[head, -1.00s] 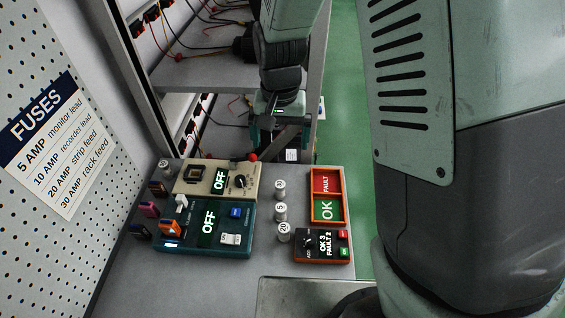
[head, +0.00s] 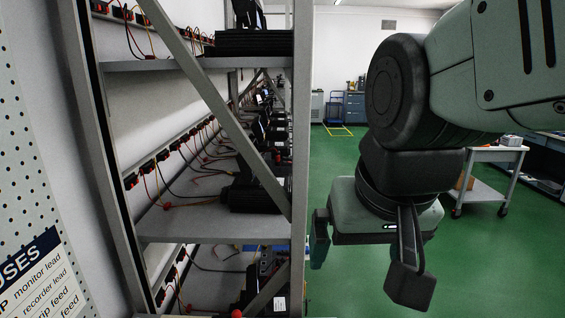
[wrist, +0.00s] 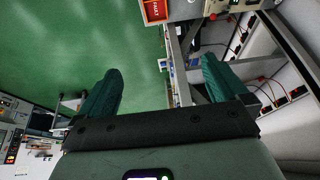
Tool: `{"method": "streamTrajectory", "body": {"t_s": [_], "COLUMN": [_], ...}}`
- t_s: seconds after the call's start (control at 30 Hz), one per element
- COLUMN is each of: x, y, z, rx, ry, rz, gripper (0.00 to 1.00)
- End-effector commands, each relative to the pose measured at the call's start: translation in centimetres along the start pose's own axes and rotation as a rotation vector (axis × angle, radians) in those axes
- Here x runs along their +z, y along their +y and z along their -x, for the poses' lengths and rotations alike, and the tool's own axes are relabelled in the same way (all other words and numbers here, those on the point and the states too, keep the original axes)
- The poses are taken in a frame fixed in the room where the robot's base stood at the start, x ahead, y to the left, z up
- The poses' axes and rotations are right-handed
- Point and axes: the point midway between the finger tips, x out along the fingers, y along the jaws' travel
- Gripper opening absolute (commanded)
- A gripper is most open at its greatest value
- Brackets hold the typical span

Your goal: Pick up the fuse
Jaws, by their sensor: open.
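My gripper (head: 364,262) hangs open and empty at the right of the head view, over green floor in front of the rack. In the wrist view its two green fingers are spread apart with nothing between them (wrist: 158,82). No fuse can be made out for certain in either current view. The benchtop that held several small grey cylinders marked with numbers is out of the head view.
A tall metal rack (head: 298,150) with wired black units stands left of my gripper. The fuse sign (head: 38,275) on the pegboard shows at lower left. A trolley (head: 493,157) stands at the right. Green floor (head: 340,180) lies open between.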

Motion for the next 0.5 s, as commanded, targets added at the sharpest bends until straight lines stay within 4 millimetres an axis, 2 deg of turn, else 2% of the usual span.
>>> {"method": "streamTrajectory", "body": {"t_s": [0.03, 0.2, 0.47, 0.5], "x": [1.0, 3.3, 3.9, 3.9], "y": [0.5, 1.4, 1.6, 1.6], "z": [1.1, 2.8, 3.2, 3.2], "rx": [0.006, 0.021, 0.026, 0.026], "ry": [0.032, 0.081, 0.093, 0.093], "rz": [0.000, 0.009, 0.014, 0.013], "gripper": [1.00, 1.00, 0.62, 0.61]}}
